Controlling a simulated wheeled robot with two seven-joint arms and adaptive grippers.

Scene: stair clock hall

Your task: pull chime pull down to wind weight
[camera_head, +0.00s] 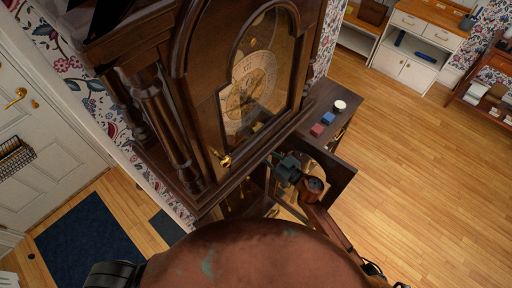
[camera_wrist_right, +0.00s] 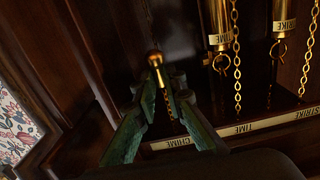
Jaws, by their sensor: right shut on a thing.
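The tall dark wooden clock (camera_head: 190,60) stands at the centre of the head view, with its lower case door (camera_head: 335,178) open. My right gripper (camera_head: 284,168) is at that opening. In the right wrist view my right gripper (camera_wrist_right: 158,88) is shut on the chime pull (camera_wrist_right: 155,60), a brass piece with a rounded end, on a chain between the fingers. The CHIME label (camera_wrist_right: 180,142) lies on the rail near the fingers. The chime weight cannot be made out.
Brass TIME (camera_wrist_right: 218,22) and STRIKE (camera_wrist_right: 284,12) weights hang beside the gripper, each near a chain. A dark cabinet (camera_head: 340,125) beside the clock bears a red block (camera_head: 317,130), a blue block (camera_head: 328,118) and a white-topped round item (camera_head: 340,105). Open wooden floor (camera_head: 420,170) lies right.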

